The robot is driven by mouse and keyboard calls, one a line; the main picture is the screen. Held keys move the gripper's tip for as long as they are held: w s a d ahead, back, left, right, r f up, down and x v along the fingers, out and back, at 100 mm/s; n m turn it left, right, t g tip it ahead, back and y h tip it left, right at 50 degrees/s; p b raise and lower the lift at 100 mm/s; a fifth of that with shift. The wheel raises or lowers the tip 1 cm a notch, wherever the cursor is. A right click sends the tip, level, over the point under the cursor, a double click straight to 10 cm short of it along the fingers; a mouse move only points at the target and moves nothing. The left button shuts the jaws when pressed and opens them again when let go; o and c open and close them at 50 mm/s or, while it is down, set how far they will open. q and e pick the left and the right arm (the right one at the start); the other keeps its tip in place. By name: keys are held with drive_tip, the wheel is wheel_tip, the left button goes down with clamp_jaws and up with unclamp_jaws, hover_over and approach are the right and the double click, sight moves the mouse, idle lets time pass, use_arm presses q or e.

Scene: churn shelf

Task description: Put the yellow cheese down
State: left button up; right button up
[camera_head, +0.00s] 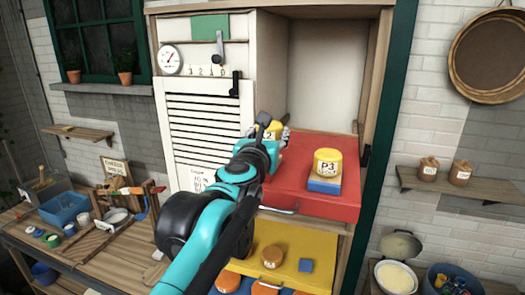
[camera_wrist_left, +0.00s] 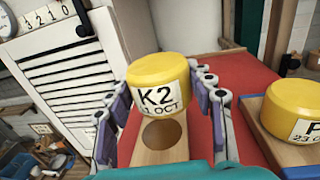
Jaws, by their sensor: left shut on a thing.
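The yellow cheese labelled K2 (camera_wrist_left: 158,85) is between the fingers of my left gripper (camera_wrist_left: 165,100), which is shut on it. A light wooden block (camera_wrist_left: 175,155) with a dark round patch lies below the cheese in the wrist view; I cannot tell if they touch. In the head view, the left gripper (camera_head: 272,130) is at the left rear of the red pull-out shelf (camera_head: 300,180), and its arm hides much of the cheese (camera_head: 268,134). A second yellow cheese, P3 (camera_head: 327,160), sits on a blue block (camera_head: 324,185) to the right. The right gripper is out of view.
A yellow shelf (camera_head: 262,250) below holds an orange round cheese (camera_head: 272,257) and a blue cube (camera_head: 306,265). A white slatted door (camera_head: 205,130) stands left of the gripper. Bare red surface lies around P3. A cluttered workbench (camera_head: 75,255) is at left.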

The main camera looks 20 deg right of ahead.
use_arm(q)
drive_tip(key=shift+w+a+f, duration=0.55)
drive_tip(key=shift+w, duration=0.1)
drive_tip(key=f, duration=0.3)
drive_tip(key=shift+s+a, duration=0.1)
drive_tip(key=shift+s, duration=0.15)
drive_tip(key=shift+f, duration=0.4)
drive_tip(key=shift+w+f, duration=0.1)
drive_tip(key=shift+w, duration=0.05)
drive_tip(key=o, duration=1.2)
drive_tip(key=shift+f, duration=0.15)
drive_tip(key=shift+o, duration=0.2)
